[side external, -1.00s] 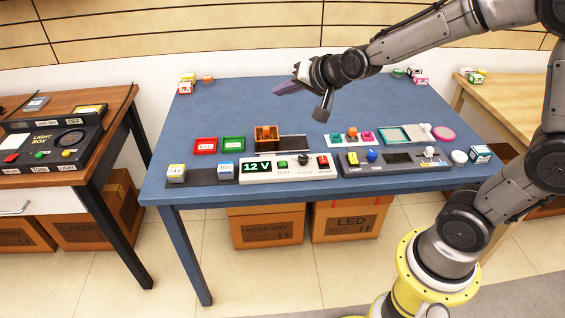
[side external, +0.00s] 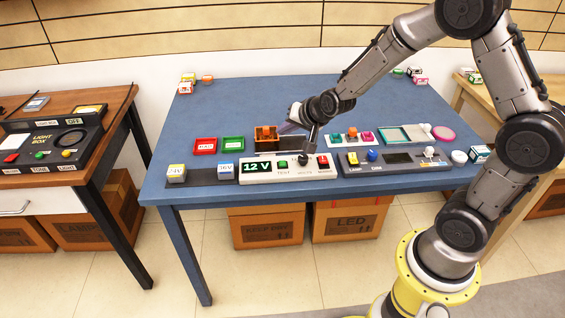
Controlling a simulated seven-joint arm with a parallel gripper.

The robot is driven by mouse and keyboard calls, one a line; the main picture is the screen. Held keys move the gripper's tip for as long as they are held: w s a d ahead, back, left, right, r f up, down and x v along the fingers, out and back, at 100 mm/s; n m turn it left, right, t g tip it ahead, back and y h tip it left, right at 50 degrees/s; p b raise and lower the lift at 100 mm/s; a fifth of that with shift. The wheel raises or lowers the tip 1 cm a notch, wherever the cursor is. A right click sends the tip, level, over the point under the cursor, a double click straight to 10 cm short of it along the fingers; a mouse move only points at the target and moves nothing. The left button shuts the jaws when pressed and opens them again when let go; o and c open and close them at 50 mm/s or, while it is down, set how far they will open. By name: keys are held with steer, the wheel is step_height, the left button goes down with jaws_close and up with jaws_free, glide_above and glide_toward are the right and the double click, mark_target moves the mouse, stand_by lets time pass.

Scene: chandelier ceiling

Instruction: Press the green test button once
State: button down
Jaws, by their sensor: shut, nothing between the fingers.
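The green test button (side external: 282,164) is on a white tester panel (side external: 258,179) at the front of the blue table, above the label TEST. The panel's display (side external: 257,167) reads 12 V. A black knob (side external: 303,160) and a red button (side external: 323,161) are to the right of the green button. My gripper (side external: 309,149) is shut and empty, pointing down close above and behind the knob, to the right of the green button. Its tip is small here, and I cannot tell whether it touches the panel. The green button is in plain view, apart from the gripper.
Left of the panel are a 24V block (side external: 176,173) and another labelled block (side external: 226,169). Behind are a red tray (side external: 205,145), a green tray (side external: 233,144) and an orange box (side external: 266,134). A lamp panel (side external: 405,167) stands right.

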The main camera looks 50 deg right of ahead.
glide_toward(279, 161)
steer(key=shift+w+d+f, duration=0.15)
steer(key=shift+w+f, duration=0.3)
steer(key=shift+w, duration=0.35)
steer(key=shift+w+d+f, duration=0.1)
steer(key=shift+w+f, duration=0.4)
steer(key=shift+w, duration=0.3)
steer(key=shift+w+d+f, duration=0.15)
steer(key=shift+w+f, duration=0.3)
steer(key=shift+w, duration=0.35)
steer(key=shift+f, duration=0.1)
steer(key=shift+f, duration=0.3)
steer(key=shift+f, duration=0.55)
stand_by(1.0)
steer(key=shift+r, duration=0.95)
steer(key=shift+r, duration=0.1)
steer(key=shift+r, duration=2.4)
